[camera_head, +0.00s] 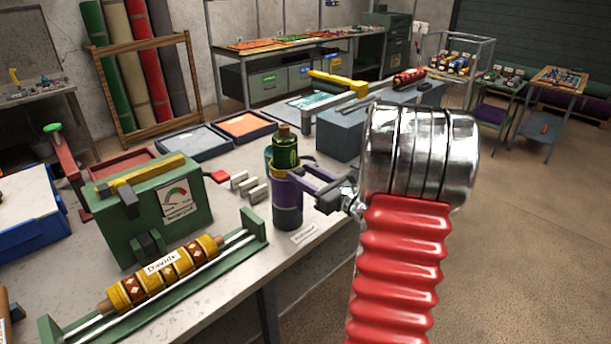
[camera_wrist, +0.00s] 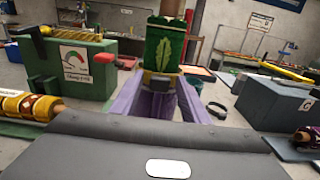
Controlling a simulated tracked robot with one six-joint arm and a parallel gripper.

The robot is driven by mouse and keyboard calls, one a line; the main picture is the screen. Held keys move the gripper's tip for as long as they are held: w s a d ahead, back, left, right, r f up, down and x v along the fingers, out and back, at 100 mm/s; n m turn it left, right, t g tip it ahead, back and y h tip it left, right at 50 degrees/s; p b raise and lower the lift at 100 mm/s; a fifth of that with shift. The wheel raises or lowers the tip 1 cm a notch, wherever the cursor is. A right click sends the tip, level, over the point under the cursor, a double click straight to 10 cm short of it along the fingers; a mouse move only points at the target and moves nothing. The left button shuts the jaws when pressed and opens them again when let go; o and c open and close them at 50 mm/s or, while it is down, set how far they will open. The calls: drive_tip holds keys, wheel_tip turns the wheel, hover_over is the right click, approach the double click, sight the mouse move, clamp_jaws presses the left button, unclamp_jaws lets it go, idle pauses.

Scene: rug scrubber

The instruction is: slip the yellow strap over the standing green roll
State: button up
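In the wrist view the green roll (camera_wrist: 163,48) shows a pale leaf pattern. My gripper (camera_head: 293,177) reaches in from the right, its purple fingers at the holder, below the green part.
Left of the roll stands a green gauge box (camera_head: 185,205) with a yellow bar on top. In front lies a patterned yellow roll (camera_head: 165,275) on a green rack. A grey block (camera_head: 340,140) and trays (camera_head: 195,141) are behind. Small pale blocks (camera_head: 250,188) lie close by.

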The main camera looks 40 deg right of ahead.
drive_tip(key=shift+o, duration=0.4)
drive_tip(key=s, duration=1.3)
drive_tip(key=shift+s+d, duration=0.15)
drive_tip(key=shift+s, duration=0.25)
